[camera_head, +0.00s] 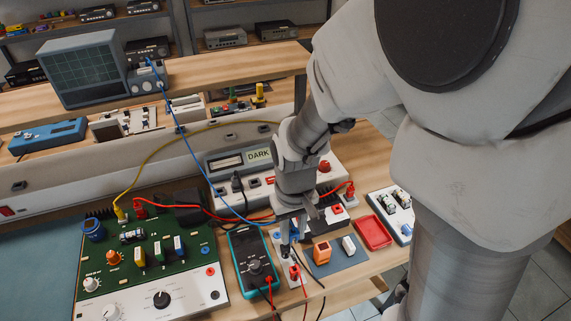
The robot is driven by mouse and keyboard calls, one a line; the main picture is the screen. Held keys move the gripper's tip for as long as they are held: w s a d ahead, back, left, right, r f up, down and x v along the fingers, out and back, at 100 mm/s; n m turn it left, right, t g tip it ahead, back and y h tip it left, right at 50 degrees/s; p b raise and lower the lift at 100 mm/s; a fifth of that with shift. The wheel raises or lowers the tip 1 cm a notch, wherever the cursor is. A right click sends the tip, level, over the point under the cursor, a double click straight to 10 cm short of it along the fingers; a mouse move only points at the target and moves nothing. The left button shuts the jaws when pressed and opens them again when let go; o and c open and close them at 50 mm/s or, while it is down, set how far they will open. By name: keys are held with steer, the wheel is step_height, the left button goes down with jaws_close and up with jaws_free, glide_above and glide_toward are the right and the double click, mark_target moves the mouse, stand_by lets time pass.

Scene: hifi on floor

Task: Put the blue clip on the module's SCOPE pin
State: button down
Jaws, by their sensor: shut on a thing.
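My gripper (287,246) points down at the middle right of the bench and is shut. The blue lead (196,163) runs from the oscilloscope (90,69) down to the gripper's fingers. The blue clip at its end is mostly hidden between the fingers. A narrow white module (290,283) with a red plug (294,272) lies right under the fingers. Its labels are too small to read, so I cannot tell which pin is SCOPE, or whether the clip touches one.
A green circuit board (148,254) with knobs and a teal multimeter (253,262) stand to the left. A grey mat with an orange block (321,252) and a red tray (373,232) lie to the right. Red, black and yellow leads cross nearby. The DARK-display unit (258,155) stands behind.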

mark_target(293, 231)
steer(key=shift+r+p, duration=1.45)
steer(key=shift+r, duration=0.35)
